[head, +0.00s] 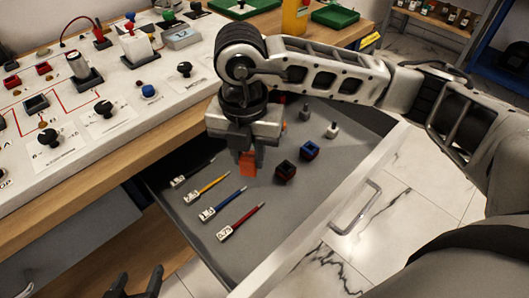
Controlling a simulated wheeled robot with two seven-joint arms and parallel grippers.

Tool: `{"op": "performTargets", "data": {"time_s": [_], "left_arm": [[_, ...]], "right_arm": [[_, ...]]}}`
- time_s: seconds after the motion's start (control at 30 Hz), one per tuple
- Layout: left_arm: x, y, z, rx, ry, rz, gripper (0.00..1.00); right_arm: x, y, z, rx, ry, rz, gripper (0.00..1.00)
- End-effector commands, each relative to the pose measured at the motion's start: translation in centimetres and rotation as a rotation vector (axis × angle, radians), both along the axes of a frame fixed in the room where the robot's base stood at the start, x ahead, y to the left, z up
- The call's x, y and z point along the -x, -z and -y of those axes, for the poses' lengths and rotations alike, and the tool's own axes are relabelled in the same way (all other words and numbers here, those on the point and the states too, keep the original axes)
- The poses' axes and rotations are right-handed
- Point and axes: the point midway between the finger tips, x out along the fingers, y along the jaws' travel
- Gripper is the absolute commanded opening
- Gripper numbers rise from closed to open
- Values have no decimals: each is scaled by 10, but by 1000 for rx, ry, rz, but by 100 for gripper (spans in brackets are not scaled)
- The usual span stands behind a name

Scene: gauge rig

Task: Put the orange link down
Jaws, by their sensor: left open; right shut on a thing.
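The orange link (248,164) is a small orange block. My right gripper (246,155) points down and is shut on it, over the grey floor of the open drawer (305,205). The gripper hides the link's upper part. I cannot tell whether its lower end touches the drawer floor. My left gripper (136,286) shows only in part at the bottom left edge, with dark fingers apart and empty, outside the drawer.
Several screwdrivers (222,204) lie left of the link in the drawer. The drawer's front floor is clear.

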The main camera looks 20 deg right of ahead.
Motion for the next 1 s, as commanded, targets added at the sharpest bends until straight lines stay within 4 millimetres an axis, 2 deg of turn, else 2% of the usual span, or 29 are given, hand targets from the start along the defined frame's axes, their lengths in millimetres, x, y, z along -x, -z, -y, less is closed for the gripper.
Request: {"op": "performTargets", "data": {"time_s": [0.17, 0.37, 0.6, 0.8, 1.0], "left_arm": [[-1, -1, 0, 1, 0, 3, 58], [-1, -3, 0, -1, -1, 2, 58], [0, -5, 0, -6, 0, -1, 58], [2, -1, -1, -6, 0, -7, 58], [3, 1, 0, -6, 0, -10, 58]], "right_arm": [[-1, 1, -1, 1, 172, 1, 4], [-23, 15, 23, 5, 206, 0, 4], [-64, 41, 66, 5, 203, 0, 4], [-84, 79, 87, 4, 198, -1, 4], [-92, 94, 94, 0, 193, 2, 4]]}}
